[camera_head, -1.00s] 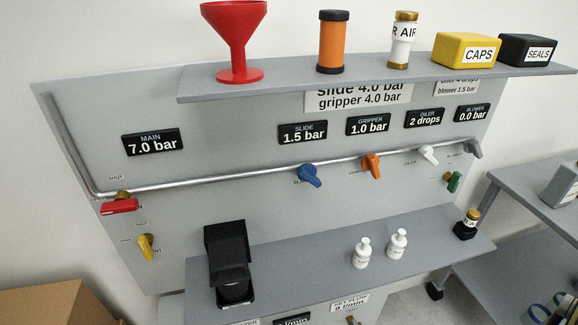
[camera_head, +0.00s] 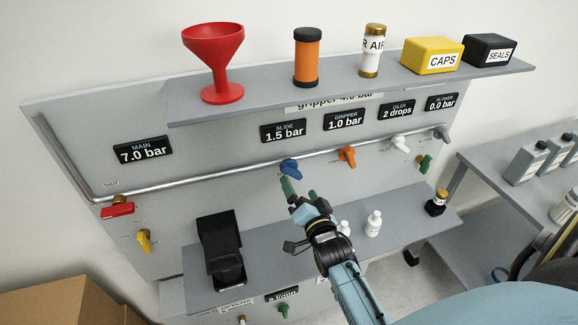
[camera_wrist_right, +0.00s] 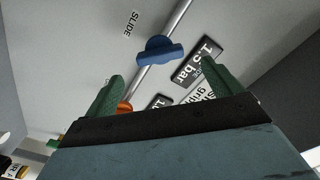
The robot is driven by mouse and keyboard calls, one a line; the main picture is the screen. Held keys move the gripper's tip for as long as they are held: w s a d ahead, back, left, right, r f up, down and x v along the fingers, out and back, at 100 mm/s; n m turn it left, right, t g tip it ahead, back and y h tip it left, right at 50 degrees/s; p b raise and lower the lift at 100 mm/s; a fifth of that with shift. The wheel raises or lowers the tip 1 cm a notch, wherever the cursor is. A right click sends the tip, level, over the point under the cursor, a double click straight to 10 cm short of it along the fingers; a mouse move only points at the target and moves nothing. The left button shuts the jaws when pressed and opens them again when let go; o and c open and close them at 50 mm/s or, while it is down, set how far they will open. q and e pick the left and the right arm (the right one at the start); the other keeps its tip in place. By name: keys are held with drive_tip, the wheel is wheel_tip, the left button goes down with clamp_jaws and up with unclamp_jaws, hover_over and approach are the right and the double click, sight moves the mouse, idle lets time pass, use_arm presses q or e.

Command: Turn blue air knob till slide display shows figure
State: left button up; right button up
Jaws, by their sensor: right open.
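The blue knob (camera_head: 290,168) sits on the silver pipe across the grey panel, below the slide display (camera_head: 284,131), which reads 1.5 bar. My right gripper (camera_head: 299,189) is just below and in front of the blue knob, its green fingers pointing up at it. In the right wrist view the blue knob (camera_wrist_right: 160,50) lies ahead, between the lines of the two open green fingers (camera_wrist_right: 160,88), with nothing between them. The slide display (camera_wrist_right: 198,62) is partly seen there. A sign (camera_head: 335,101) is mostly hidden by the upper shelf; its lower line reads gripper 4.0 bar. My left gripper is not in view.
An orange knob (camera_head: 347,155) is right of the blue one, then a white knob (camera_head: 399,142). The upper shelf (camera_head: 270,108) overhangs the displays. Below, the lower shelf (camera_head: 275,270) holds a black device (camera_head: 219,250) and white bottles (camera_head: 373,223).

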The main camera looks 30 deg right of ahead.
sight(289, 168)
drive_tip(key=x, duration=1)
drive_tip(key=shift+a, duration=0.1)
drive_tip(key=c, duration=1)
